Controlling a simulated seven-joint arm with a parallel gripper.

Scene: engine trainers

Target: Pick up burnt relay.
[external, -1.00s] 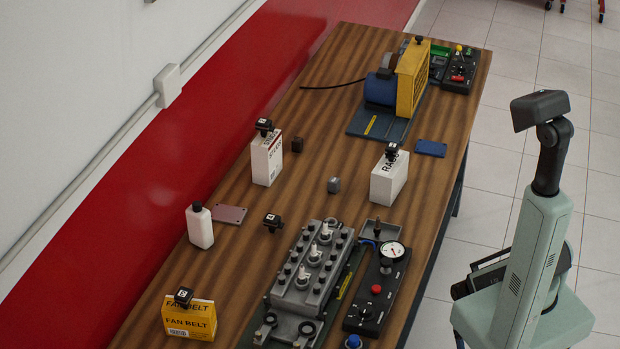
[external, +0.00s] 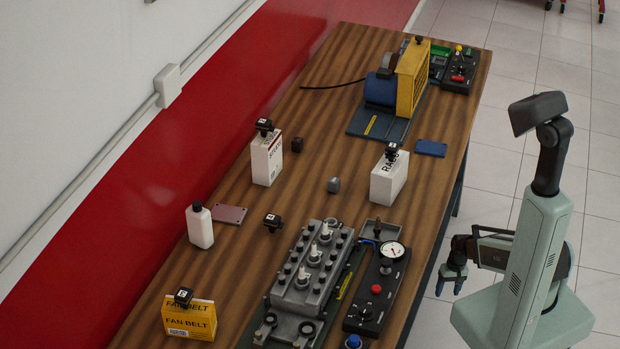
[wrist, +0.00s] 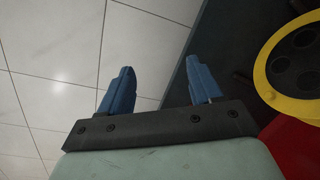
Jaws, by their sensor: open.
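I cannot tell for sure which thing is the burnt relay. Candidates on the wooden bench (external: 235,270) are a small dark brown cube (external: 297,145) beside a white box, a small grey cube (external: 334,185) near the middle, and a black block with a white label (external: 272,222). Similar black labelled blocks sit on the white boxes and the yellow fan belt box. My gripper (external: 452,279) is off the bench's right edge, over the floor. Its two blue fingers (wrist: 160,83) show apart and empty in the wrist view.
White boxes (external: 266,162) (external: 388,181), a white bottle (external: 200,228) and the fan belt box (external: 190,321) stand on the bench. A grey engine block (external: 312,270) and gauge panel (external: 376,292) fill its near right. A yellow and blue machine (external: 410,80) stands at the far end.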

